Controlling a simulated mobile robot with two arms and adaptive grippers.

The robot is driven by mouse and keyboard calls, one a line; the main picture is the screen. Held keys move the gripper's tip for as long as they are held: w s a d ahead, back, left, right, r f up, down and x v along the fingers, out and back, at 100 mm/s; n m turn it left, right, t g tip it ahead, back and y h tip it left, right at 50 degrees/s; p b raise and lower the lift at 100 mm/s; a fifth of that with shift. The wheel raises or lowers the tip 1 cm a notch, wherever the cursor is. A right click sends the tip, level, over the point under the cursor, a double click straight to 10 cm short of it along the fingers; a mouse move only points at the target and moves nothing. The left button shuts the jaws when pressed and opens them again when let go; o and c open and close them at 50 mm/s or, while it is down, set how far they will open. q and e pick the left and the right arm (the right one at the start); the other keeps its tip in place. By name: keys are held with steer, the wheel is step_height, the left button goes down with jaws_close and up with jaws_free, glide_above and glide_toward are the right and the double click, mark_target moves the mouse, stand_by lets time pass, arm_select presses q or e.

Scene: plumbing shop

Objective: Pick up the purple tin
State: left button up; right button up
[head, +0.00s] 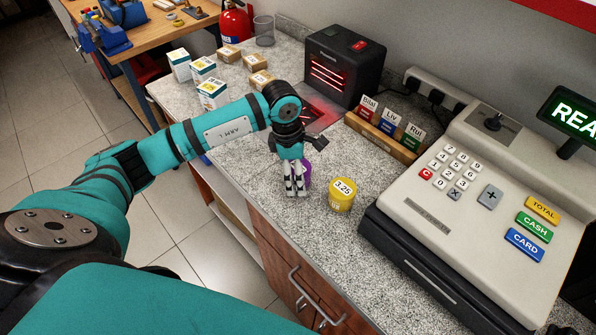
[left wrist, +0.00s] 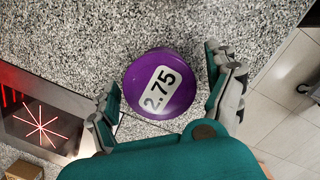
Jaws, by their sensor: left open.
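The purple tin (left wrist: 184,68) stands on the speckled counter, its round lid marked 2.75 facing the left wrist camera. In the head view the purple tin (head: 307,174) is mostly hidden behind my left gripper (head: 296,190). My left gripper is open and points down at the tin. In the left wrist view its fingers (left wrist: 168,98) stand on both sides of the tin, with the tin between and slightly beyond them. I cannot tell whether a finger touches it. My right gripper is in neither view.
A yellow tin (head: 342,195) marked 3.25 stands close by on the right. The cash register (head: 470,215) fills the right side. A card rack (head: 385,137) and a black scanner (head: 345,65) stand behind. Several boxes (head: 211,95) sit at the back left. The counter's front edge is near.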

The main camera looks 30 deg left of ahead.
arm_select(q)
steer(key=c, duration=1.4)
steer(key=shift+r, duration=0.1)
